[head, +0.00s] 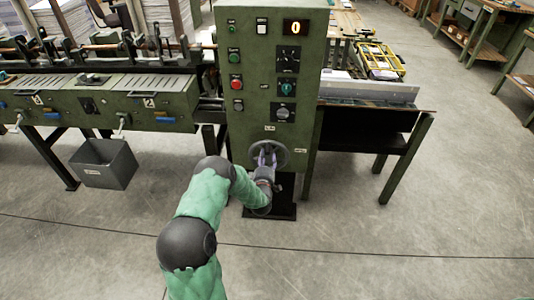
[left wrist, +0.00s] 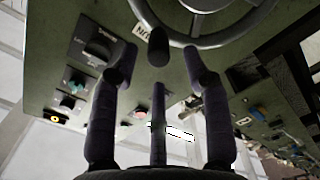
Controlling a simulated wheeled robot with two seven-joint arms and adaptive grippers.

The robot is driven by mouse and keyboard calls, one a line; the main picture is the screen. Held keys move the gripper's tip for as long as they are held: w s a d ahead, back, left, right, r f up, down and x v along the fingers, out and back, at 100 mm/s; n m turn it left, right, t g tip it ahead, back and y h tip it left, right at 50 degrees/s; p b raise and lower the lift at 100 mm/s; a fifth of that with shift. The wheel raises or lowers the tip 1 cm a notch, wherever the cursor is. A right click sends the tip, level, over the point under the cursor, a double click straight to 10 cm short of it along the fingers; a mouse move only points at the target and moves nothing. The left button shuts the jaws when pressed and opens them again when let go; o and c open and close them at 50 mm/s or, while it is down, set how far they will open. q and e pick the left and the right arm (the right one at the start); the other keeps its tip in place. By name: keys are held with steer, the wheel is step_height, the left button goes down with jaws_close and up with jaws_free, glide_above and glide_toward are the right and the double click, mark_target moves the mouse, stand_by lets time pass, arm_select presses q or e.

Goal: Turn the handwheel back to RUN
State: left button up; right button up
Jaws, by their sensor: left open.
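The handwheel (head: 284,148) is a grey rimmed wheel low on the front of the green control cabinet (head: 240,130). In the left wrist view the handwheel (left wrist: 215,37) fills the top edge, with only part of its rim and hub showing. A dark rounded handle (left wrist: 158,47) stands out by the rim. My left gripper (head: 265,155) is at the wheel in the head view. In the left wrist view my left gripper (left wrist: 160,65) is open, its fingertips on either side of the handle and apart from it. My right gripper is out of view.
Small label plates (head: 270,128) sit above and beside the wheel. Buttons and rotary knobs (head: 283,112) cover the cabinet front higher up.

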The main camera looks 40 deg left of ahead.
arm_select(q)
steer(key=v, duration=0.7)
stand_by(0.4)
steer(key=s+d+f+m+g+h+p, duration=0.1)
steer(key=s+d+f+m+g+h, duration=0.25)
steer(key=d+f, duration=0.45)
steer(key=s+d+f+m+g+h+p, duration=0.15)
steer(key=d+f+m+h, duration=0.35)
steer(key=d, duration=0.6)
steer(key=s+d+f+m+g+h, duration=0.1)
steer(key=s+d+m+g, duration=0.3)
steer(key=s+d, duration=0.4)
steer(key=s+d+m+g+h, duration=0.4)
steer(key=s+d, duration=0.4)
steer(key=s, duration=0.7)
steer(key=shift+d+f+m+g, duration=0.3)
steer(key=shift+f+m+g, duration=0.1)
steer(key=shift+g, duration=0.5)
steer(key=shift+s, duration=0.15)
